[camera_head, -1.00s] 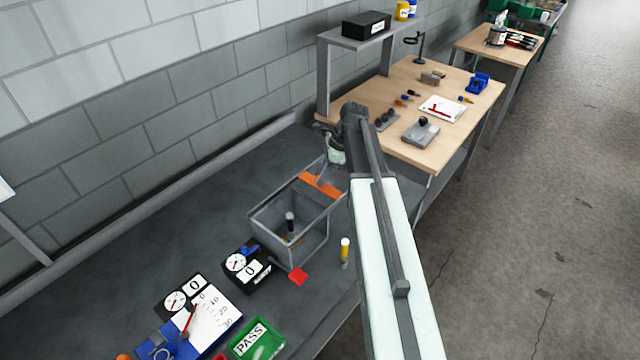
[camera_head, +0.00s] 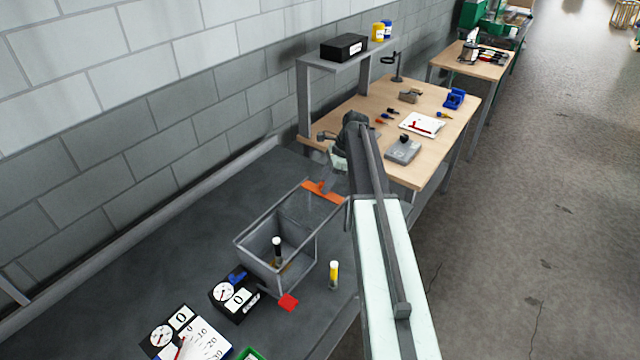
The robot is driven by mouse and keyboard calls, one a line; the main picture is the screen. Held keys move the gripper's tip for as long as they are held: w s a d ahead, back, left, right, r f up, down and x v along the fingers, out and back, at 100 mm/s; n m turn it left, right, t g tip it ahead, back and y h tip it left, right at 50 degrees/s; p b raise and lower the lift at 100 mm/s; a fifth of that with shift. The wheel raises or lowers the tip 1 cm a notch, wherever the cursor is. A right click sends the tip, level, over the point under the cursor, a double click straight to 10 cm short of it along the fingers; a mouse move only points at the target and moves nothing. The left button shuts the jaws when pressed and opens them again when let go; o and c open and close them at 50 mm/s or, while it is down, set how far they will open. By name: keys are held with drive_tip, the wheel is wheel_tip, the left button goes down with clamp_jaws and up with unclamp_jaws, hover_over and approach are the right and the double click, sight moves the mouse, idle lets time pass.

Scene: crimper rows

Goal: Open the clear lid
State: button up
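The grey open-framed box (camera_head: 256,258) stands on the dark bench. Its clear lid (camera_head: 300,208) is hard to make out; thin edges run along the top towards an orange strip (camera_head: 316,190) at the far end. I cannot tell if the lid is raised at all. My gripper (camera_head: 326,184) reaches down at the orange strip, at or very near it. The arm partly hides it, and the fingers are too small to show whether they are open or touching. A black cylinder with a white top (camera_head: 277,252) stands inside the box.
A wooden table (camera_head: 440,150) with tools and a shelf is beyond. Grey wall is on the left, open floor on the right.

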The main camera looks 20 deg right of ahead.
drive_tip(key=shift+a, duration=0.1)
drive_tip(key=shift+r, duration=0.1)
drive_tip(key=shift+r+p, duration=0.3)
drive_tip(key=shift+p, duration=0.1)
drive_tip(key=p+v, duration=0.6)
drive_tip(key=v, duration=0.1)
